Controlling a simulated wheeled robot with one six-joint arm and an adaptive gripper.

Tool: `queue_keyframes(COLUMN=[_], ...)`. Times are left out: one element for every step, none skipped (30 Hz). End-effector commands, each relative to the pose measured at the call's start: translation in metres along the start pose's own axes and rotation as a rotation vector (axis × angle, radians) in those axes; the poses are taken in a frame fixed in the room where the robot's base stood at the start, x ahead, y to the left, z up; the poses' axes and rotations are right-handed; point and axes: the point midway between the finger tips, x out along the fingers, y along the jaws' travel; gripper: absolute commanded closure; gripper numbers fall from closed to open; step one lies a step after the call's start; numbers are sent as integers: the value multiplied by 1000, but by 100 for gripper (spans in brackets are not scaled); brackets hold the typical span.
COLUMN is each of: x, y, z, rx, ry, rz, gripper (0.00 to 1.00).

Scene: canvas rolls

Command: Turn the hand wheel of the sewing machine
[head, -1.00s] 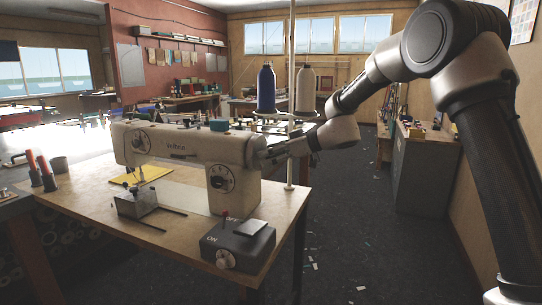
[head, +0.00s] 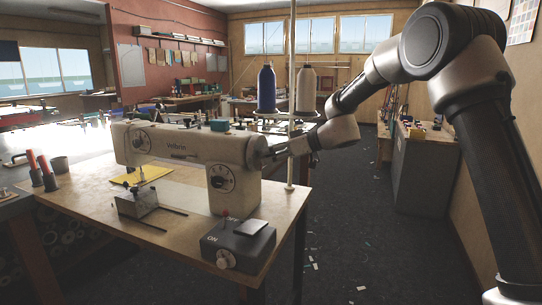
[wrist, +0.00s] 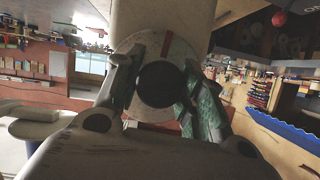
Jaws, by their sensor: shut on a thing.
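The cream sewing machine (head: 190,146) stands on a wooden table (head: 90,205), with a dial on its front. Its hand wheel (wrist: 160,84) is at the machine's right end. In the wrist view it faces me as a pale ring with a dark round centre and a red mark near the top. My gripper (head: 268,151) reaches it from the right.
A grey ON/OFF switch box (head: 238,243) sits at the table's front right. Behind my gripper stand a blue thread cone (head: 266,90), a pale cone (head: 306,90) and an upright pole (head: 291,100). A grey cabinet (head: 420,170) is at right. The floor between is mostly open.

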Motion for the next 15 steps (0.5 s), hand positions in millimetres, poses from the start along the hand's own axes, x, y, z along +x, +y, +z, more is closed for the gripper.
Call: queue_keyframes(x=[0,0,0,0,0,0,0,0,0,0,0,0,0,0,0], y=[1,1,0,1,1,1,1,1,1,1,1,1,1,1,1], z=[0,1,0,0,0,1,1,1,1,1,1,1,1,1,1], rx=[28,47,75,97,121,154,180,207,241,268,295,331,358,384,419], ry=[0,0,0,0,0,-1,-1,-1,0,0,0,0,0,0,-1], rz=[-11,-19,-32,-40,-50,-64,-74,-86,-99,-111,-121,-137,-147,-158,-173], gripper=[85,85,85,85,85,85,85,85,85,85,85,85,85,85,85])
